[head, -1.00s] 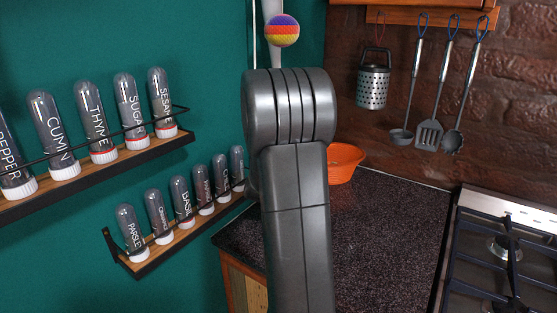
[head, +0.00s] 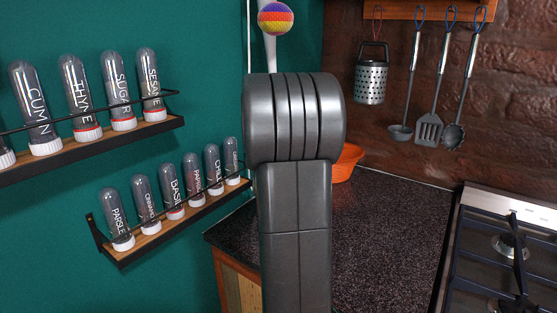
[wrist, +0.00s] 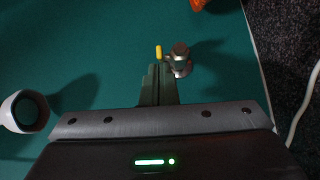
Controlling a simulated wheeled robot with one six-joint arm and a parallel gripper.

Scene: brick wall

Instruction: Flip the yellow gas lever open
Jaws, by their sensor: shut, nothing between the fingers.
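The small yellow gas lever (wrist: 159,52) shows in the wrist view, just beyond my fingertips and left of a metal valve body (wrist: 180,59). The valve sits against the green wall. My gripper (wrist: 157,71) is shut and empty, its fingers pointing at the lever. I cannot tell whether the fingertips touch it. In the head view my own grey arm stands in the middle, and the lever, the valve and my gripper are not visible.
An orange bowl (head: 346,162) stands on the dark speckled counter (head: 395,235) behind my arm. Spice racks (head: 165,226) line the green wall at left. A gas stove (head: 510,250) is at right, under hanging utensils (head: 430,128). A white ring-shaped thing (wrist: 10,112) is at left in the wrist view.

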